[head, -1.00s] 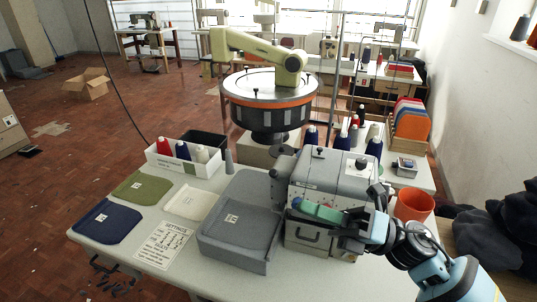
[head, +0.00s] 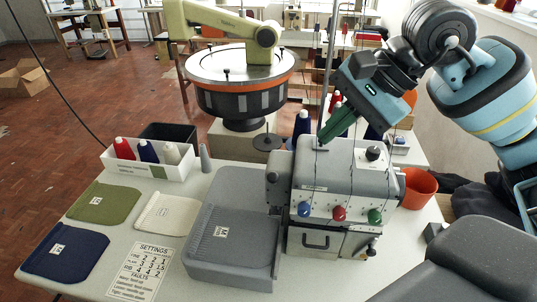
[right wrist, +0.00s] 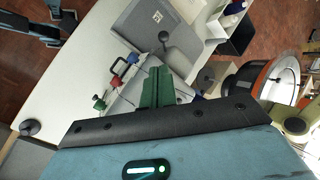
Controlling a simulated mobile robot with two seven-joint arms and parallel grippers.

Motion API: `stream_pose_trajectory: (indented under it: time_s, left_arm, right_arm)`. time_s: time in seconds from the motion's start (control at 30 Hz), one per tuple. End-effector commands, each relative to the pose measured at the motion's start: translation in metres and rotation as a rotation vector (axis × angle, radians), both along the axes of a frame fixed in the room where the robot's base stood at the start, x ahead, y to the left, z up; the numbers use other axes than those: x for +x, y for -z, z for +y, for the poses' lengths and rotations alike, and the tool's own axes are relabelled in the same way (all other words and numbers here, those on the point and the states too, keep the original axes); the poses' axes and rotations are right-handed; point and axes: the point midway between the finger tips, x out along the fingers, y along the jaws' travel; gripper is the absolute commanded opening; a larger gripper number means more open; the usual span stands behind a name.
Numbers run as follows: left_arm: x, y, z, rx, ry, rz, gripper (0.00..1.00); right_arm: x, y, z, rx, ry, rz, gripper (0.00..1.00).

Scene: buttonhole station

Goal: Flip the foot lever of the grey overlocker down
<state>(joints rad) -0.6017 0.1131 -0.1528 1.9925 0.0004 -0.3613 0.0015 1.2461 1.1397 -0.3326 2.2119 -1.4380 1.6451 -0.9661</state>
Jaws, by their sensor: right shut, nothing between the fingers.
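The grey overlocker (head: 335,176) stands on the pale table, with blue, red and green dials across its front. It also shows in the right wrist view (right wrist: 129,87), partly hidden by my fingers. A small dark-tipped part (head: 371,248) sticks out at its lower right and a black knob (head: 373,153) sits on top. I cannot tell which part is the foot lever. My right gripper (head: 325,138) is shut and empty, its green fingers slanting down at the top rear of the overlocker. I cannot tell whether they touch it. My left gripper is not in view in the head view.
A round-topped machine (head: 240,88) is farther back. The table's front left holds cloth pieces (head: 103,203) and a settings sheet (head: 141,271).

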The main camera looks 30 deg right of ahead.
Motion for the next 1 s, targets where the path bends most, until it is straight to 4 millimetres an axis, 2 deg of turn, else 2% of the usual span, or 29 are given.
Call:
stream_pose_trajectory:
  time_s: [0.1, 0.2, 0.6, 0.77, 1.0]
  left_arm:
    - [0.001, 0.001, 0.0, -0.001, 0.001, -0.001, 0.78]
    - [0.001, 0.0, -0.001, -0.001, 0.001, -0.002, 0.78]
    - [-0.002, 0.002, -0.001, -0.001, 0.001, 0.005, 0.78]
    - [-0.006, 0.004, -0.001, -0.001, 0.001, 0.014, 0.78]
    - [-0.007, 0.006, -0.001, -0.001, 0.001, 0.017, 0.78]
  right_arm:
    - [0.0, -0.008, -0.016, -0.082, 0.018, -0.043, 0.0]
    - [0.0, -0.011, -0.022, -0.112, 0.025, -0.057, 0.0]
    - [0.001, -0.01, -0.022, -0.115, 0.026, -0.058, 0.0]
    - [0.007, 0.003, -0.018, -0.114, 0.025, -0.056, 0.0]
    - [0.023, 0.04, -0.004, -0.113, 0.023, -0.054, 0.0]
